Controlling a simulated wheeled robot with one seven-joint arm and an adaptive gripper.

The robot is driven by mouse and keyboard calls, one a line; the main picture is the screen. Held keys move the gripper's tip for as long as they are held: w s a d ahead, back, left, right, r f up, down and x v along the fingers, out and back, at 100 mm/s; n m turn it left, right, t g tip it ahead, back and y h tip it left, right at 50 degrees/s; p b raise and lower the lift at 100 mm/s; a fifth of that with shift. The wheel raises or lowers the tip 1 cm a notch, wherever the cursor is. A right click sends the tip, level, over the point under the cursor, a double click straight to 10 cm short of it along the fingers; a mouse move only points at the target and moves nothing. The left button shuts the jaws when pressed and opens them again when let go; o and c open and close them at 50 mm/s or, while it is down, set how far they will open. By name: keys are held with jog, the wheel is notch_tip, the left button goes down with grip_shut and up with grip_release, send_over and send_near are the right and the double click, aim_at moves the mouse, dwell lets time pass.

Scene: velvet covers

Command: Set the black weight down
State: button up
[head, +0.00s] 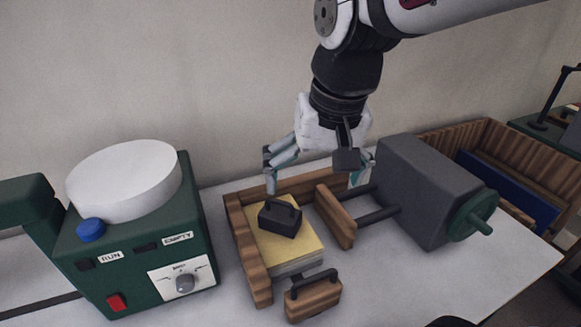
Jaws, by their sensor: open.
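The black weight (280,217), a small dark block with a handle on top, rests on a yellow pad (288,249) on top of a pale stack in a wooden frame. My gripper (318,178) is open above and behind the weight, with its fingers spread wide. Its left finger is just above the weight's far side in the picture, and its right finger is near the grey press block. I see no finger closed on the weight. The right fingertip is partly hidden.
A grey press block (415,190) with rods, a wooden plate (336,217) and green handwheel (472,216) stands right of the weight. A small wooden block with a black handle (313,296) is in front. A green machine (135,245) stands left, and a wooden crate (487,137) at right.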

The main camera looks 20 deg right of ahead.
jog(key=s+n+t, duration=0.1)
jog(key=s+n, duration=0.2)
jog(key=s, duration=0.6)
jog(key=shift+s+t, duration=0.2)
jog(key=shift+t, duration=0.1)
jog(key=shift+d, duration=0.1)
jog(key=shift+r, duration=0.2)
dwell(0.4)
